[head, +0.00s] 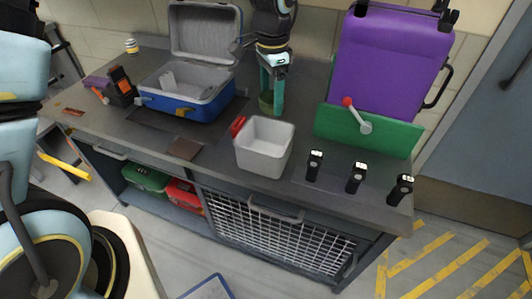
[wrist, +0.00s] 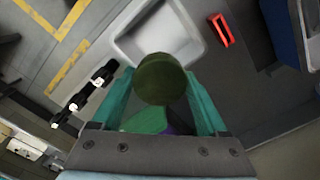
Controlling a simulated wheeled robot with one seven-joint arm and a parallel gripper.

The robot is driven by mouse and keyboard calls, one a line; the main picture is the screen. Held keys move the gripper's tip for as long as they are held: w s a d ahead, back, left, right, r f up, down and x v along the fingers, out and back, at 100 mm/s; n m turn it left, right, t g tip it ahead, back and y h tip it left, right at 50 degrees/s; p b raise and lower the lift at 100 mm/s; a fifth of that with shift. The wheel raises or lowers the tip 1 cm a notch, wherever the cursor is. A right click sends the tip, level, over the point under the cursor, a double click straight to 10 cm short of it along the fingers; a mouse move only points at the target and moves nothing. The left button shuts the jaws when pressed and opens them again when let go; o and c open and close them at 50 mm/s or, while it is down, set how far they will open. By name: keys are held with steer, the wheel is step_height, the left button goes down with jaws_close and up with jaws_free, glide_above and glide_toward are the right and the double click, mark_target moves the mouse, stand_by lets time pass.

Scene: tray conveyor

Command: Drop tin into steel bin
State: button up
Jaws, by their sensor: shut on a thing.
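My gripper (head: 271,106), with teal fingers, is shut on a dark olive-green round tin (head: 265,101) above the workbench, just behind the bin. In the wrist view the tin (wrist: 161,78) sits between the two fingertips, its round end facing the camera. The bin (head: 263,157) is a pale grey, open-topped square box standing upright on the bench near its front edge. It also shows in the wrist view (wrist: 126,45), beyond the tin, which hides part of it. The bin's inside looks empty in the head view.
An open blue case (head: 190,112) stands left of the bin, and a small red object (head: 238,126) lies beside it. Right are a green panel (head: 385,141) with a red-knobbed lever, a purple suitcase (head: 385,65) and three black upright items (head: 356,179). An orange-black tool (head: 121,86) lies far left.

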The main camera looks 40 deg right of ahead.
steer(key=shift+f+b, duration=1.15)
steer(key=shift+f, duration=0.75)
steer(key=o, duration=1.3)
step_height(320, 180, up, 11)
steer(key=shift+f+b, duration=0.1)
steer(key=shift+b, duration=1.1)
